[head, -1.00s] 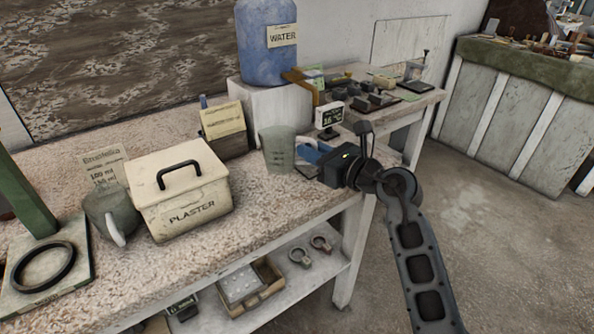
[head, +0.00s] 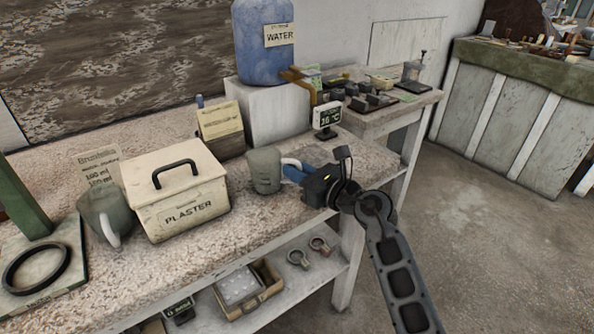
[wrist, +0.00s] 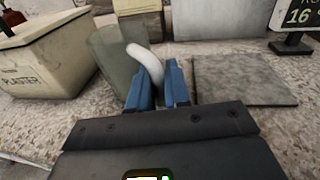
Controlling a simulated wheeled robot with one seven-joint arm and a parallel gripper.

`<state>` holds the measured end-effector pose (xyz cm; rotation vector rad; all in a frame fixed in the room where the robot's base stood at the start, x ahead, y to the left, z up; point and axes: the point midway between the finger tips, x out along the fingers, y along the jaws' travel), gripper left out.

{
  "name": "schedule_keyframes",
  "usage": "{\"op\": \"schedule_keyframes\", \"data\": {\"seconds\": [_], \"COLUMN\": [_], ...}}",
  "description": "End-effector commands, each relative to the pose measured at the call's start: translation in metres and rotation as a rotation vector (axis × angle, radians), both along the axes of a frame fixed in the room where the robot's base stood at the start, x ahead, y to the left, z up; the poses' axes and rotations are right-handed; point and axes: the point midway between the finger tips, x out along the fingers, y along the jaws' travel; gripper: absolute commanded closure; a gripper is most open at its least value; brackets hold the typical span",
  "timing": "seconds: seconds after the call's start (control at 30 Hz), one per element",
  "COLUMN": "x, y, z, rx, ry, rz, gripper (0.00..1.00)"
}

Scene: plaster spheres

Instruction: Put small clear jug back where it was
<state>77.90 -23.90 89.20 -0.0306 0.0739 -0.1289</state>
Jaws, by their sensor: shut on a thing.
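The small clear jug (head: 264,170) is a grey-green translucent cup with a white handle. It is upright at the bench, to the right of the plaster box; I cannot tell whether its base touches the top. My gripper (head: 294,173) reaches in from the right, with its blue fingers shut on the handle. In the wrist view, the jug (wrist: 112,62) is left of my fingers (wrist: 160,82), and the white handle curves down between them.
The plaster box (head: 180,195) stands close left of the jug, with another jug (head: 105,215) farther left. The water container (head: 262,50) on a white block (head: 275,108) and a temperature display (head: 326,117) stand behind. A flat grey slab (wrist: 240,80) lies right of my fingers.

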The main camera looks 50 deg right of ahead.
Motion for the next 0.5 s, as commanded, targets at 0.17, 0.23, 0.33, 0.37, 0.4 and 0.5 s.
{"op": "schedule_keyframes", "data": {"seconds": [0.17,0.23,0.33,0.37,0.4,0.5], "x": [0.0,0.0,0.0,0.0,0.0,-0.0001], "y": [0.0002,0.0001,0.0001,0.0001,0.0001,0.0], "z": [-0.0008,-0.0007,-0.0007,-0.0007,-0.0007,-0.0003], "rx": [0.0,0.0,0.0,0.0,0.0,0.0], "ry": [0.0,0.0,0.0,0.0,0.0,0.0], "rz": [0.0,0.0,0.0,0.0,0.0,0.0], "gripper": [0.68,0.62,0.57,0.57,0.57,0.57]}}
